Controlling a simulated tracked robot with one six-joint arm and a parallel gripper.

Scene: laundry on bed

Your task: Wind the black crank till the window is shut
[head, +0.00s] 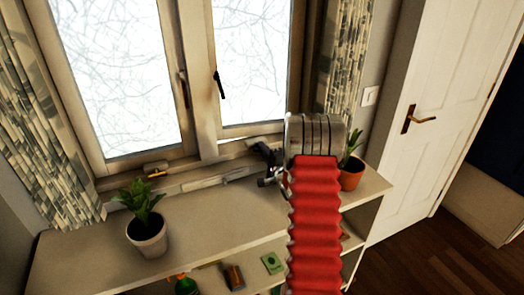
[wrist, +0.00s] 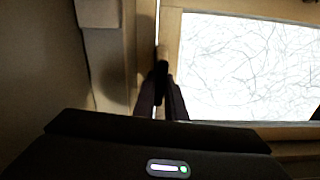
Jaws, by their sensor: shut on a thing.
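The window has two sashes with pale wooden frames; the right sash (head: 206,100) carries a black handle (head: 219,85). How far this sash stands from its frame is hard to tell. My gripper (head: 262,152) is low at the right end of the window, just above the sill. In the wrist view my gripper (wrist: 163,98) has its two dark fingers close together, shut on the black crank (wrist: 162,68), whose upper end shows between and beyond the tips. The crank's base is hidden behind the fingers, and my arm covers part of this area in the head view.
A potted plant (head: 146,232) stands on the pale shelf unit (head: 75,265) at left. Another, in an orange pot (head: 351,174), stands right beside my arm. Patterned curtains (head: 346,65) hang at both sides. A white door (head: 440,100) is at right.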

